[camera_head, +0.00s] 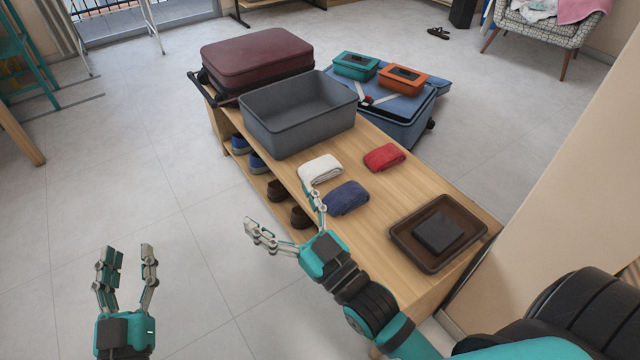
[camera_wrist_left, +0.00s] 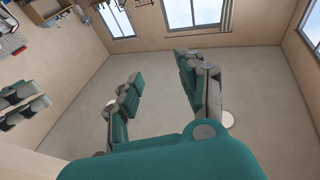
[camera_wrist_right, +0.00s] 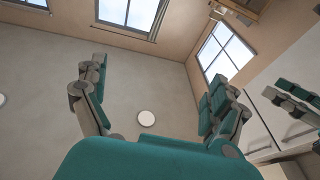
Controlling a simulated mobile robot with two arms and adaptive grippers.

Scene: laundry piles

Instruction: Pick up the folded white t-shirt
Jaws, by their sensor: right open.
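The folded white t-shirt (camera_head: 320,170) lies on the wooden bench (camera_head: 388,231), in front of the grey bin. A folded blue garment (camera_head: 346,197) lies just in front of it, and a folded red garment (camera_head: 384,157) lies to its right. My right gripper (camera_head: 290,216) is open and empty, nearer the camera than the white t-shirt; in the head view one finger overlaps the edges of the white and blue garments. I cannot tell its height above the bench. My left gripper (camera_head: 128,252) is open and empty at the lower left, over the floor and away from the bench.
An empty grey bin (camera_head: 298,138) and a dark red suitcase (camera_head: 258,62) stand on the bench's far part. A brown tray (camera_head: 464,258) with a dark box (camera_head: 438,230) is at the near end. Shoes (camera_head: 277,191) sit on the shelf below.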

